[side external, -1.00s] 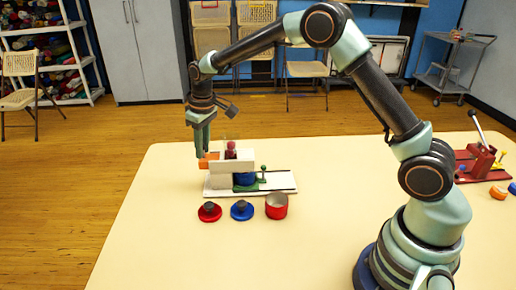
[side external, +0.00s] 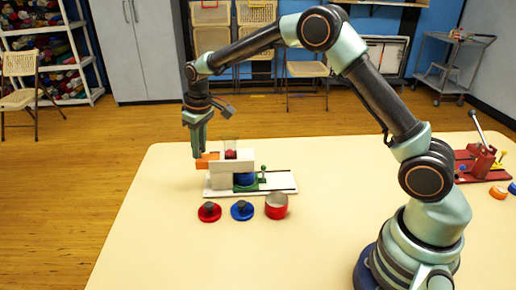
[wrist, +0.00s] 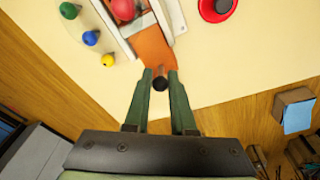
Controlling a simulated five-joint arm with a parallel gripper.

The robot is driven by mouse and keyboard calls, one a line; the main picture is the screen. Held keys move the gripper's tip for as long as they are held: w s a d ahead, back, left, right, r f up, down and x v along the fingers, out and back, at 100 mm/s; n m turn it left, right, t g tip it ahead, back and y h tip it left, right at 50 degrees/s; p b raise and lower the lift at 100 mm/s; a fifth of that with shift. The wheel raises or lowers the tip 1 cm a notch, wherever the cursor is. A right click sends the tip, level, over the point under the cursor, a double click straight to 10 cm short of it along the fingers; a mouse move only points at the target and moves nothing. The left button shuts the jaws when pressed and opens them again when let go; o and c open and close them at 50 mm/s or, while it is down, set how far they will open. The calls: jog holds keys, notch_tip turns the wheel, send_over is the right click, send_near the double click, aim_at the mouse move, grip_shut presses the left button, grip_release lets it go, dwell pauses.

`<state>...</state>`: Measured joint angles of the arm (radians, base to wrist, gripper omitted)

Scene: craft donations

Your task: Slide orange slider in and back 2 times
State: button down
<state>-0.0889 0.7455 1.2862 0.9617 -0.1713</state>
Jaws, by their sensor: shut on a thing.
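The orange slider (side external: 207,159) sticks out of the left end of a white block (side external: 233,168) on a white base. In the wrist view the slider (wrist: 152,48) lies as a flat orange strip between pale side walls, its outer end toward me. My gripper (side external: 198,152) is at this outer end. In the wrist view its fingers (wrist: 160,75) are closed in around the slider's end, with a dark round knob (wrist: 160,83) between them. A red piece (side external: 231,154) sits in a clear tube above the block and shows in the wrist view (wrist: 125,8).
A red press (side external: 481,163) is at the far right. The table's left area is clear.

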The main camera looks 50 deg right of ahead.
aim_at(213, 157)
jog(key=shift+d, duration=0.15)
jog(key=shift+s+d, duration=1.2)
jog(key=shift+s, duration=0.1)
jog(key=shift+s+d, duration=0.1)
jog(key=shift+s, duration=0.05)
dwell(0.3)
jog(key=shift+w+a, duration=1.45)
jog(key=shift+w, duration=0.05)
jog(key=c, duration=0.8)
grip_release()
jog(key=shift+c, duration=0.2)
jog(key=shift+r, duration=0.1)
